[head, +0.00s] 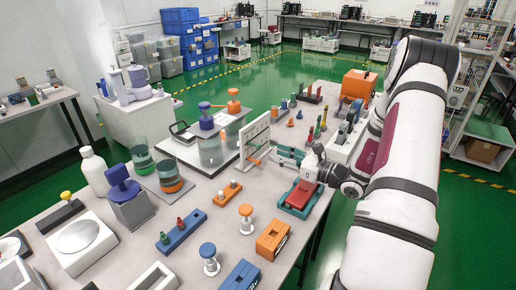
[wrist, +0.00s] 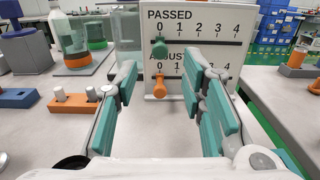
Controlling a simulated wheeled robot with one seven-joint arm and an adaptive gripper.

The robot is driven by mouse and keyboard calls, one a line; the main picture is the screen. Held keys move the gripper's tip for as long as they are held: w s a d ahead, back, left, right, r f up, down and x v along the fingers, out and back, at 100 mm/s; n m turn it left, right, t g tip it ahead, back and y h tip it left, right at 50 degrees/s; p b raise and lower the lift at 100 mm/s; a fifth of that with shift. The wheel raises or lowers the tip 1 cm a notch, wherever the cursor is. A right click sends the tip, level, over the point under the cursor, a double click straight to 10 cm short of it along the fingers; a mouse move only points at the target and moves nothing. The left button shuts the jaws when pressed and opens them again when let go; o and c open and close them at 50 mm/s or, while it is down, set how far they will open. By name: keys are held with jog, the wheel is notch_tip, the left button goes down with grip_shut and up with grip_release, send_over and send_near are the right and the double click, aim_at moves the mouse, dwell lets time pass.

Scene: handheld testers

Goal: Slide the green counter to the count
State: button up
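The white board (wrist: 215,22) stands upright ahead of my gripper, with a PASSED scale marked 0 to 4 above a second, partly hidden scale. The green counter (wrist: 160,47) sits on the PASSED line at the 0 mark. An orange counter (wrist: 160,87) sits below it at the lower scale's 0. My gripper (wrist: 162,78) is open and empty, with its teal fingers spread to either side of the counters in the wrist view. In the head view, my gripper (head: 290,155) is just right of the board (head: 256,134), which is seen nearly edge-on there.
A red and green device (head: 301,194) lies on the table below my gripper. An orange block with pegs (head: 229,191) and a blue rack (head: 182,230) stand to the left. Bare table lies in front of the board.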

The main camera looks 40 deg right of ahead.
aim_at(260, 147)
jog(key=x, duration=0.8)
jog(key=shift+w+a, duration=0.1)
jog(key=shift+w, duration=0.15)
grip_shut()
